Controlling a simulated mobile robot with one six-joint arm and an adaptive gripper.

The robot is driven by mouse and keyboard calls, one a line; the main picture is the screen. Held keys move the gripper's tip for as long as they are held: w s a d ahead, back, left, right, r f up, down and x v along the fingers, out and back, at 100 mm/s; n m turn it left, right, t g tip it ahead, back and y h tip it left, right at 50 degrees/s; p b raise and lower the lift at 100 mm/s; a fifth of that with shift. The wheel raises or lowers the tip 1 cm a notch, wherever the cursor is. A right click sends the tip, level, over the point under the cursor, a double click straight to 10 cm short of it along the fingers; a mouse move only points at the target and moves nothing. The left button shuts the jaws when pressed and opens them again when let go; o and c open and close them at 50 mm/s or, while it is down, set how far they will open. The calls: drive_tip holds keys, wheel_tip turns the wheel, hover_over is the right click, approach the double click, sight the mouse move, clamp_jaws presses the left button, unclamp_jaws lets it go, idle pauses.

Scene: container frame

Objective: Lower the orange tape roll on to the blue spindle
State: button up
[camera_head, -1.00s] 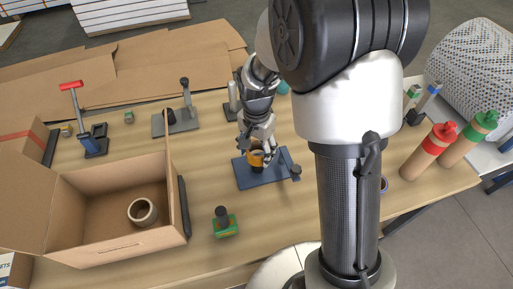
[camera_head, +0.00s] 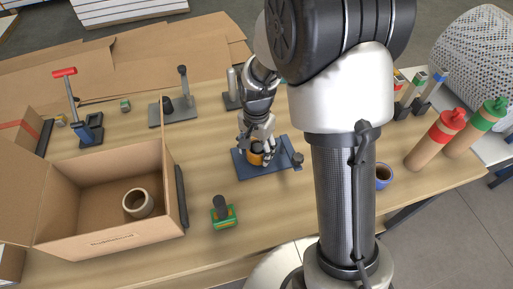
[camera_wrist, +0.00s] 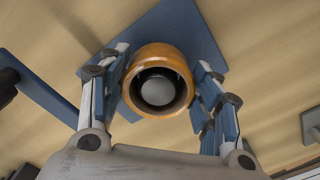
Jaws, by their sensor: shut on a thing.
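The orange tape roll (camera_head: 255,158) is between the fingers of my gripper (camera_head: 256,150), over the blue base plate (camera_head: 282,158) of the spindle. In the wrist view the roll (camera_wrist: 130,80) is a ring between both fingers of my gripper (camera_wrist: 160,88), which is shut on it. A pale grey round face (camera_wrist: 158,92) shows inside the dark hole; I cannot tell for sure whether it is the spindle's top. The blue plate (camera_wrist: 190,28) lies behind the roll in that view. The gap between roll and plate cannot be judged.
An open cardboard box (camera_head: 110,240) holding a cream roll (camera_head: 139,203) stands at left. A green block with a dark post (camera_head: 222,213) is in front. A grey plate with posts (camera_head: 173,112) is behind at left. A blue cup-like roll (camera_head: 383,176) and bottles (camera_head: 437,139) are at right.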

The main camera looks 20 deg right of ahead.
drive_tip(key=o, duration=1.1)
wheel_tip(320, 180, up, 12)
idle(0.5)
